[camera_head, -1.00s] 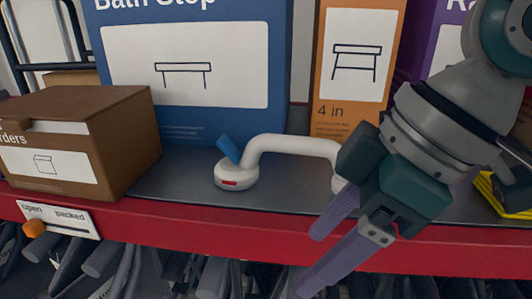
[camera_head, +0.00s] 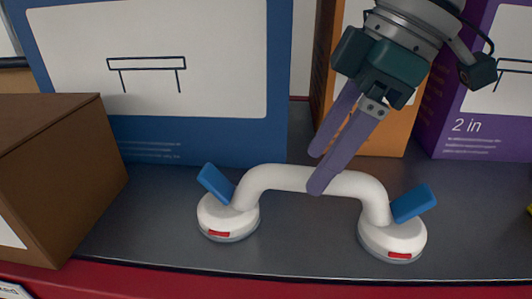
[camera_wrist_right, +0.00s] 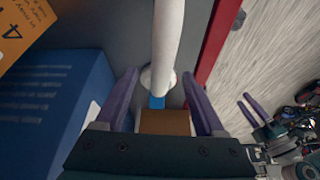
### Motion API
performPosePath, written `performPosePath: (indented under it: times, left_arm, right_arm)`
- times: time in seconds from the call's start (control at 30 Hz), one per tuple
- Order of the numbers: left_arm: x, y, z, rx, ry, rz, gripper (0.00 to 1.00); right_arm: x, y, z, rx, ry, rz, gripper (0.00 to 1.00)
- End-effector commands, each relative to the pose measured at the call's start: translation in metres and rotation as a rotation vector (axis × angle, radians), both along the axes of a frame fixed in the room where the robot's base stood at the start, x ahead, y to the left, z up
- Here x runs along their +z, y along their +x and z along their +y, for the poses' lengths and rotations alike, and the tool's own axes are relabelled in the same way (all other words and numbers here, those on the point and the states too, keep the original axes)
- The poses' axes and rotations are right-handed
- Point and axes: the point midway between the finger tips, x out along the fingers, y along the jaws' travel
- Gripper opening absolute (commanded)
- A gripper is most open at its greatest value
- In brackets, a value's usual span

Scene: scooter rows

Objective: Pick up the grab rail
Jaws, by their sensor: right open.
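The grab rail (camera_head: 290,178) is a white bar with two round suction feet, blue levers and red marks. It stands on the grey shelf in the head view. My right gripper (camera_head: 317,172) is open over the middle of the bar, one finger in front of it and one behind. In the right wrist view the white rail (camera_wrist_right: 168,35) runs between the spread purple fingers (camera_wrist_right: 160,77); contact cannot be told. My left gripper (camera_wrist_right: 250,108) shows small at the right of the wrist view, its fingers apart and empty, away from the rail.
A brown box (camera_head: 60,160) stands left of the rail on the shelf (camera_head: 160,215). Behind are a blue box (camera_head: 200,130), an orange box (camera_head: 395,143) and a purple box (camera_head: 480,125). A red shelf edge (camera_head: 130,283) runs along the front.

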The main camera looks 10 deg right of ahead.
Motion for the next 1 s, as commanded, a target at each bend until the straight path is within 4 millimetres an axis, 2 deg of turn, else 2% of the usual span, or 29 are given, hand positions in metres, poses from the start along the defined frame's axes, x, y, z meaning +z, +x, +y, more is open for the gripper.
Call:
performPosePath:
  times: [0.23,0.4,0.5,1.0]
  left_arm:
    - [0.004,-0.001,0.000,-0.001,0.001,0.005,0.50]
    - [0.007,-0.002,0.000,-0.001,0.001,0.005,0.50]
    - [0.007,-0.002,0.000,-0.001,0.001,0.005,0.50]
    - [0.008,-0.001,-0.003,0.005,-0.009,0.004,0.50]
  right_arm:
    - [-0.023,0.002,0.008,0.001,0.000,0.002,0.71]
    - [-0.050,0.004,0.015,0.001,0.000,0.002,0.71]
    - [-0.060,0.005,0.019,0.001,0.000,0.000,0.71]
    - [-0.064,0.006,0.019,0.001,0.000,-0.001,0.71]
